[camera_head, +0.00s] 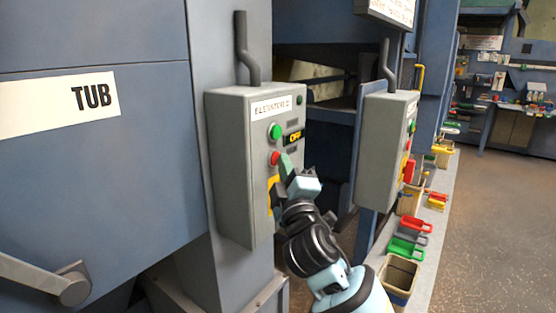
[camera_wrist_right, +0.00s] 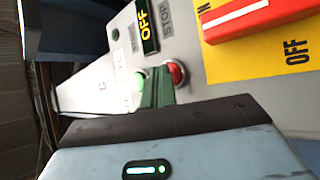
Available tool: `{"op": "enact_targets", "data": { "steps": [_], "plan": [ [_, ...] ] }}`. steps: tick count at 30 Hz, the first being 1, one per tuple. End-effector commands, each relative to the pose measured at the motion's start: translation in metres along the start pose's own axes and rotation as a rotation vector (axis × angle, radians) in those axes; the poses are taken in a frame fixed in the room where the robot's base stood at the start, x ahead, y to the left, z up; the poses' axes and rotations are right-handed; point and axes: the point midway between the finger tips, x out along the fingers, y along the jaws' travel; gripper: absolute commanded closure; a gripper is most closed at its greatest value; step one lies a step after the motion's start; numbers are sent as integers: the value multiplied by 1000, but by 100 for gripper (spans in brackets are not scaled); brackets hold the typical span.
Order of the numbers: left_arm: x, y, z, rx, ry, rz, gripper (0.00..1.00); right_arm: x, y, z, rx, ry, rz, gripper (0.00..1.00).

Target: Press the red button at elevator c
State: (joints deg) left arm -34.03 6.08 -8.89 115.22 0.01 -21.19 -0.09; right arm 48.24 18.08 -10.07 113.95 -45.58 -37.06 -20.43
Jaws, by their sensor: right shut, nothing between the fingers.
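The near grey control box (camera_head: 233,165) stands on a blue-grey column; its label starts with "ELEVATOR", and its last letter is hard to read in the head view. The red button (camera_head: 275,158) is on its front face, below the green button (camera_head: 275,131). My right gripper (camera_head: 286,165) is shut and empty, with its green fingertips right beside the red button. In the right wrist view the fingertips (camera_wrist_right: 158,90) partly cover the edge of the red button (camera_wrist_right: 177,73); I cannot tell if they touch it. The green button (camera_wrist_right: 140,79) is on their other side. My left gripper is out of view.
An "OFF" display (camera_head: 294,138) sits right of the buttons. A red switch (camera_wrist_right: 245,18) on a yellow plate is close by. A second control box (camera_head: 384,150) stands farther right. Several coloured bins (camera_head: 408,247) line a ledge, with open floor (camera_head: 500,215) beyond.

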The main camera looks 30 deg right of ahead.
Motion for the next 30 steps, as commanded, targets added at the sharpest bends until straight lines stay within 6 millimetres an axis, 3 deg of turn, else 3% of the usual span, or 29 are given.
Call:
{"op": "enact_targets", "data": {
  "steps": [30],
  "plan": [
    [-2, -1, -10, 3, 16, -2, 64, -12, 8, 8, 0, 0, 0, 100]
  ]
}}
